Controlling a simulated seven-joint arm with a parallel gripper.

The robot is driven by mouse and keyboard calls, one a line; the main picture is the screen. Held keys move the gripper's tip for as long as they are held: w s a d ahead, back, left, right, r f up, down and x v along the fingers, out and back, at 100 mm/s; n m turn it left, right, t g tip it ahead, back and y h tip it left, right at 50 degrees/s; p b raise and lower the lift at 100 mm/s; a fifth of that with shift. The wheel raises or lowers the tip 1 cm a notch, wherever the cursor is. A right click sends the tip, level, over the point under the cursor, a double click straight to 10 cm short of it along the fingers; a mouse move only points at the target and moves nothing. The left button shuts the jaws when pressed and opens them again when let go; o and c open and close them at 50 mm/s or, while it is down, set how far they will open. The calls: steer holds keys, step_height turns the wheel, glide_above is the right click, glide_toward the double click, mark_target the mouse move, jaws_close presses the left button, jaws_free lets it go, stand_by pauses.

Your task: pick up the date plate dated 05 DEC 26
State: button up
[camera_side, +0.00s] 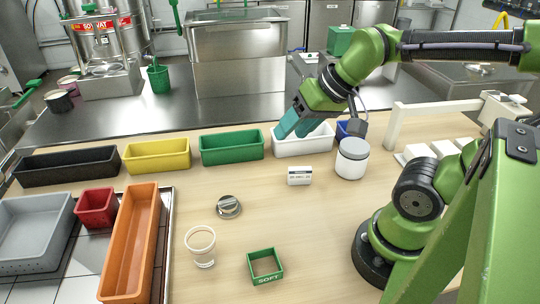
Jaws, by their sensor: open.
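A small white date plate (299,176) stands on the wooden table in front of the white bin. It has a dark band along its top and a line of dark print that looks like a date, too small to read surely. My gripper (290,134), with teal fingers, is open and points down at the white bin (303,147), behind and above the plate. The fingers cover part of the bin's opening, so its contents are partly hidden. I cannot tell whether the fingertips are inside the bin or above it. The gripper is apart from the plate.
A white lidded jar (352,160) stands close right of the plate. Green (232,147), yellow (157,155) and black bins (66,167) line the back. A metal lid (229,207), clear cup (201,248) and green SOFT frame (265,267) lie in front. Table between them is clear.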

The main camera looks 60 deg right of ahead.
steer(key=w+d+f+n+g+h, duration=0.1)
steer(key=w+d+f+n+g, duration=0.3)
steer(key=d, duration=0.4)
steer(key=n+g, duration=0.3)
steer(key=n, duration=0.5)
glide_above(300, 168)
steer(key=shift+h, duration=0.3)
steer(key=f, duration=1.1)
steer(key=shift+s+d, duration=0.25)
steer(key=shift+s, duration=0.05)
steer(key=shift+w+a+f, duration=0.15)
steer(key=shift+f, duration=1.4)
steer(key=shift+w+a+f, duration=0.1)
steer(key=shift+f, duration=1.4)
steer(key=shift+c, duration=0.2)
jaws_close()
